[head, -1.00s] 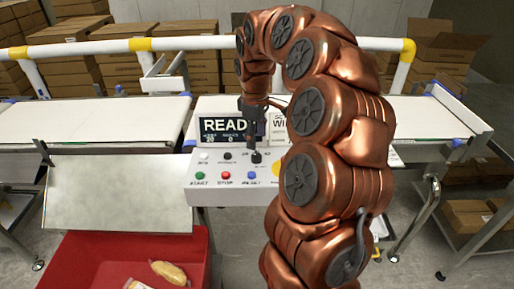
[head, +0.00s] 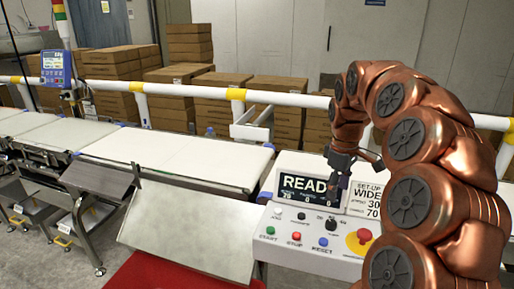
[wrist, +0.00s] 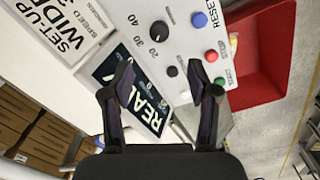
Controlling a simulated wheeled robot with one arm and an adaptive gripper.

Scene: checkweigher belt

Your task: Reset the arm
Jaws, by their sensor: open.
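My copper arm rises at the right of the head view and bends over at the top. My gripper (head: 337,186) hangs over the control box (head: 292,258), in front of the right end of the READY display (head: 305,190). In the wrist view my gripper (wrist: 162,72) has its two dark fingers spread, with nothing between them. Beyond the fingers are the display (wrist: 128,95), a black dial (wrist: 160,31), and blue (wrist: 199,19), red (wrist: 211,55) and green (wrist: 219,81) buttons. The fingers look clear of the box.
A red emergency stop (head: 358,240) sits at the box's right. A set-up card (head: 367,201) stands beside the display. White belts (head: 185,155) run left, behind a sloped plate (head: 190,232) and a red bin (head: 165,272). Cartons (head: 250,105) stand behind the rail.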

